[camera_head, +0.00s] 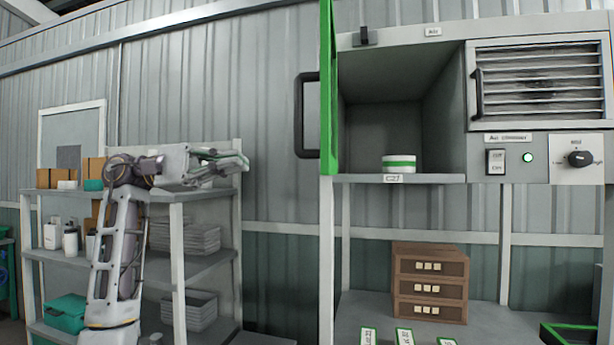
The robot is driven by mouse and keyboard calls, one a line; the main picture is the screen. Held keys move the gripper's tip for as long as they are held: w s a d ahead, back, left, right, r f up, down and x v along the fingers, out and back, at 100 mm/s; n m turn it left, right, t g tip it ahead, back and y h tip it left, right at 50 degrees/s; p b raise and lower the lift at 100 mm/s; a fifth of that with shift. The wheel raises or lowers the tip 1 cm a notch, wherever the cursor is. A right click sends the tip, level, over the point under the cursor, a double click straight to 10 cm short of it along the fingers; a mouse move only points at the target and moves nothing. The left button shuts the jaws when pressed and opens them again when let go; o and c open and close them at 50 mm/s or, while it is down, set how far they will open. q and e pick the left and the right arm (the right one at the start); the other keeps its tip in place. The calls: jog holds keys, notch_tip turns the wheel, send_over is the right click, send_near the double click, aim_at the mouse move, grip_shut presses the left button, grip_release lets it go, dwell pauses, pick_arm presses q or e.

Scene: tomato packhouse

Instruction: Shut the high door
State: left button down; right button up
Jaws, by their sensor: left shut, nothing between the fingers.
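The high door (328,95) is a green panel seen nearly edge-on at the left side of the high compartment (385,125). It stands open, and the compartment's inside shows. A black bar handle (307,115) sticks out to the left of the door. A white tub with a green band (399,163) stands on the compartment floor. My left gripper (242,160) is shut and empty, left of the handle and a little lower in the picture, with a clear gap between them. My right gripper is not in view.
A grey shelf rack (176,250) with boxes, trays and bottles stands behind my left arm. Right of the compartment are a louvred vent panel (540,85) and a control panel with a knob (578,158). Brown drawers (430,284) stand on the bench below.

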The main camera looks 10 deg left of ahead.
pick_arm(q)
jog(key=f+m, duration=0.1)
jog(key=m, duration=0.1)
jog(key=f+m+y, duration=0.1)
jog(key=m, duration=0.1)
jog(key=shift+s+d+f+g, duration=0.1)
jog(key=shift+s+f+g, duration=0.1)
jog(key=shift+s+g, duration=0.2)
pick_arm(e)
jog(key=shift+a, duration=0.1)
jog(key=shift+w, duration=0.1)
pick_arm(q)
jog(key=shift+d, duration=0.1)
jog(key=w+d+p, duration=0.1)
jog(key=d+p, duration=0.2)
jog(key=d, duration=1)
jog(key=shift+d, duration=0.4)
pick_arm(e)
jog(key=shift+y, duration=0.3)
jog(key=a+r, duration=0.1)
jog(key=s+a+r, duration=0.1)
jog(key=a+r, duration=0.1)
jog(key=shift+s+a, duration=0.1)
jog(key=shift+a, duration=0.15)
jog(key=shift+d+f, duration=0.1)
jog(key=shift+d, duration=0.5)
